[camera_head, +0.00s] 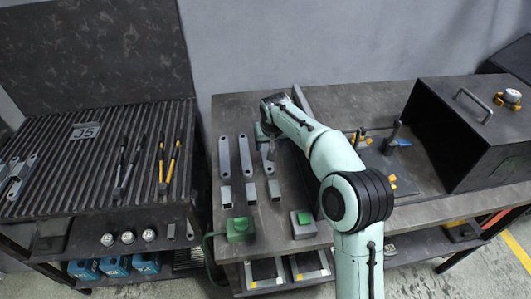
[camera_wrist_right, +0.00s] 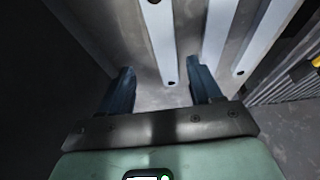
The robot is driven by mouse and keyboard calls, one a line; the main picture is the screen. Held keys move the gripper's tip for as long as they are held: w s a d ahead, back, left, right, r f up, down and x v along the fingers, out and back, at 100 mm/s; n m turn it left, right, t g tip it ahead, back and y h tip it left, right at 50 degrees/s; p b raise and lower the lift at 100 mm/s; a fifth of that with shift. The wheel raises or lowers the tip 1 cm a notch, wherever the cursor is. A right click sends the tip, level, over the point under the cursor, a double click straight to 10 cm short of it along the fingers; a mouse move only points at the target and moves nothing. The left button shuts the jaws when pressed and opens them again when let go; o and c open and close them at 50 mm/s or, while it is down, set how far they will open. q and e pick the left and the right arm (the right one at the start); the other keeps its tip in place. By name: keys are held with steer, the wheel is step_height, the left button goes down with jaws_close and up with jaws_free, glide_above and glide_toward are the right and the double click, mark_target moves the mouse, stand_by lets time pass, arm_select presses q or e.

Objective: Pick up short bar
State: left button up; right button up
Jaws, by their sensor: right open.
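Flat grey bars with rounded ends lie side by side on the workbench: a left one (camera_head: 225,156), a middle one (camera_head: 245,155) and a right one (camera_head: 267,155), the last partly covered by my right gripper. I cannot tell which counts as the short bar. My right gripper (camera_head: 265,130) is over the far end of the right bar. In the right wrist view its two dark fingers (camera_wrist_right: 162,88) are apart, and the holed end of a light bar (camera_wrist_right: 163,45) shows between and beyond them. Contact cannot be told. My left gripper is out of view.
A dark open box (camera_head: 470,140) stands at the right. A ribbed rack (camera_head: 85,165) with tools is at the left.

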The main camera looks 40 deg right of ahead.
mark_target(265, 151)
steer(key=x, duration=0.5)
steer(key=shift+w+a+f, duration=0.1)
steer(key=shift+w+f, duration=0.15)
steer(key=shift+w, duration=0.25)
jaws_close()
